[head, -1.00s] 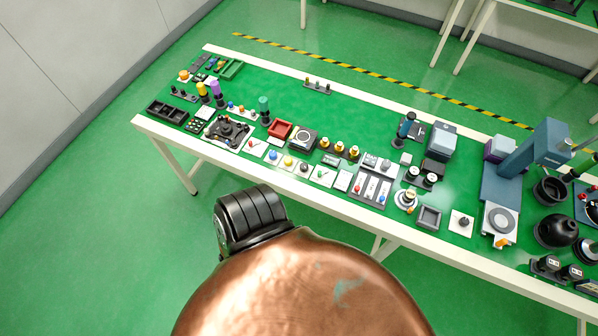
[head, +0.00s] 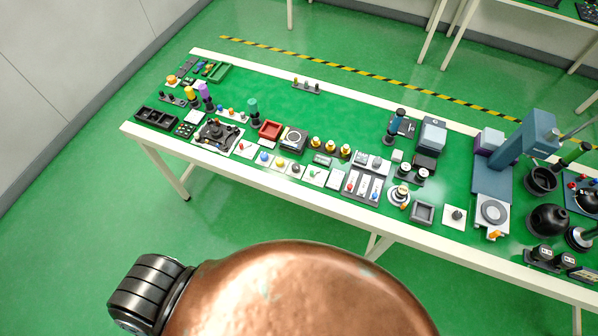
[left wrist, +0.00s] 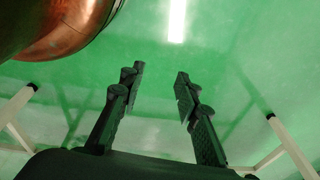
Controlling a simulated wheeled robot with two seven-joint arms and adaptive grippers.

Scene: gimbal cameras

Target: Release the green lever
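A small white plate with what looks like a green lever (head: 314,173) lies near the front edge of the long table, left of a panel with several switches. The lever is too small to tell its exact position. My left gripper (left wrist: 160,75) shows in the left wrist view. Its two dark fingers are apart with nothing between them, and green floor shows beyond. Neither gripper shows in the head view, so the left gripper is away from the lever. My right gripper is not in view.
The long green-topped table (head: 285,204) with a white edge holds many small devices. A red tray (head: 270,130) and a blue-grey column machine (head: 525,142) stand on it. A large copper rounded body with a black ribbed part fills the bottom of the head view. Floor before the table is clear.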

